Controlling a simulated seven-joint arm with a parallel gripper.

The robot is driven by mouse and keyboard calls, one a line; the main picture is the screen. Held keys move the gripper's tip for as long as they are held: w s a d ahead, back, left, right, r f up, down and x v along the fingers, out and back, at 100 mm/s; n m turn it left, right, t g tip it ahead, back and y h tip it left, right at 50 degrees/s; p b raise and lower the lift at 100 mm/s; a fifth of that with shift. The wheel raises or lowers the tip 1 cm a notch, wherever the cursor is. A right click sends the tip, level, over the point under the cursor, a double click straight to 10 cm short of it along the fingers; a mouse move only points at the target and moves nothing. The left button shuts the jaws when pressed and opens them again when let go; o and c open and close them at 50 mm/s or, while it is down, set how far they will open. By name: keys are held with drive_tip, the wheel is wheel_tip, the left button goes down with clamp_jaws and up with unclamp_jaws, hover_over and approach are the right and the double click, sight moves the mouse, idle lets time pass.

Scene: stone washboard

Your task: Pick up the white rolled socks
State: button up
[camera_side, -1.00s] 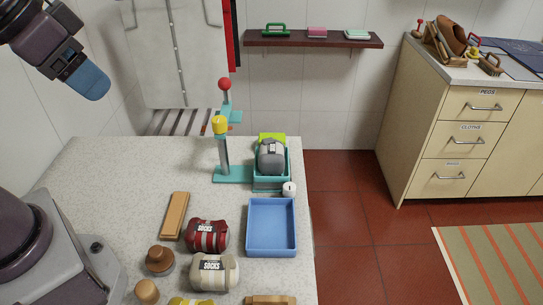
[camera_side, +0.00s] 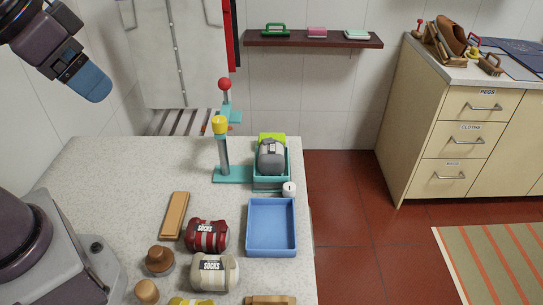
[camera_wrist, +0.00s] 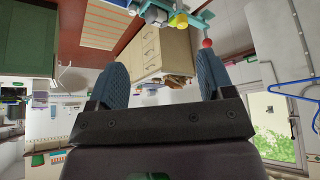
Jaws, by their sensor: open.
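The white rolled socks (camera_side: 214,272), cream with grey stripes and a dark SOCKS label, lie on the speckled counter (camera_side: 110,180) near the bottom of the side view. They are just below the red rolled socks (camera_side: 207,236). My gripper (camera_side: 92,84) is high at the upper left of the side view, well away from the socks. In the wrist view my gripper (camera_wrist: 162,75) has its two blue fingers spread apart with nothing between them. The white socks cannot be made out in the wrist view.
An empty blue tray (camera_side: 272,254) lies right of the socks. Grey rolled socks (camera_side: 271,157) sit in a teal holder beside a post with a yellow knob (camera_side: 219,124). A wooden block (camera_side: 174,216) and brown knob (camera_side: 160,258) lie left. Yellow socks (camera_side: 190,301) are cut off below.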

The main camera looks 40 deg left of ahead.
drive_tip(key=shift+o, duration=0.8)
